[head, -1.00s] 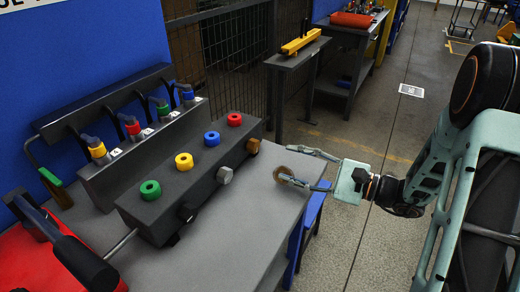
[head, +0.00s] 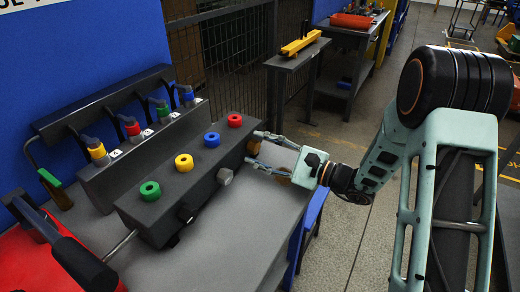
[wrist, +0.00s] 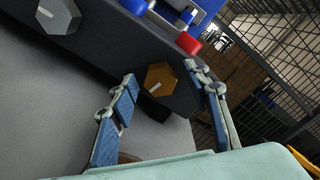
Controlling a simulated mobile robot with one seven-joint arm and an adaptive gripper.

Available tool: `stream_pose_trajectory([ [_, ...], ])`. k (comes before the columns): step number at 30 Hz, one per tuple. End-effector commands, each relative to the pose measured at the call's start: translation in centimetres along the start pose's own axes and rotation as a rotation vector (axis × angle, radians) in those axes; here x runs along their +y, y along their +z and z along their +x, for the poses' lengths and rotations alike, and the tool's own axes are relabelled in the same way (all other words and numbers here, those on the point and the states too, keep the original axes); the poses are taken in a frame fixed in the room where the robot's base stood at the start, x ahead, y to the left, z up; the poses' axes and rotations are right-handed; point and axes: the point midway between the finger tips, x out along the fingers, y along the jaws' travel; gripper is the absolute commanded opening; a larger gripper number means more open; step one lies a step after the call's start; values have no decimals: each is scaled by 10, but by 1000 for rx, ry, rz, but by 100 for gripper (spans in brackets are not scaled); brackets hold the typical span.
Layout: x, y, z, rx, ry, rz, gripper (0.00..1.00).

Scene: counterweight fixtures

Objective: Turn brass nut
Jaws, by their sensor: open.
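The brass nut (wrist: 163,79) is a brown-gold hexagon with a pale mark, on the front face of the dark fixture block (head: 172,190) at its far right end. In the head view my gripper's fingers mostly hide the nut. My gripper (head: 254,148) reaches in from the right, fingers pointing at the nut. In the wrist view the gripper (wrist: 165,92) is open, one finger left of the nut and the other right of it. A gap shows between the left finger and the nut; whether the right finger touches it I cannot tell.
A silver nut (head: 225,176) and dark nuts sit along the same face. Green, yellow, blue and red rings (head: 235,120) stand on top of the block. Colored-collared handles stand behind. The grey tabletop (head: 235,230) in front is clear. A wire fence (head: 225,60) is behind.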

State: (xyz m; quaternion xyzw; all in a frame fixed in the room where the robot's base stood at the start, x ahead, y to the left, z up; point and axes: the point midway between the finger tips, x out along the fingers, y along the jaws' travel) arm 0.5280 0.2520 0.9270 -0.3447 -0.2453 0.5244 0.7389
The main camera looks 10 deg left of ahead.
Motion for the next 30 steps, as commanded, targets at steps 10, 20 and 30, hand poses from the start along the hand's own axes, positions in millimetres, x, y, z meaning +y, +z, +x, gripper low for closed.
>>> stream_pose_trajectory([
  [10,0,0,0,0,0,0,28],
  [20,0,0,0,0,0,2,2],
  [30,-1,0,-1,1,1,106,2],
])
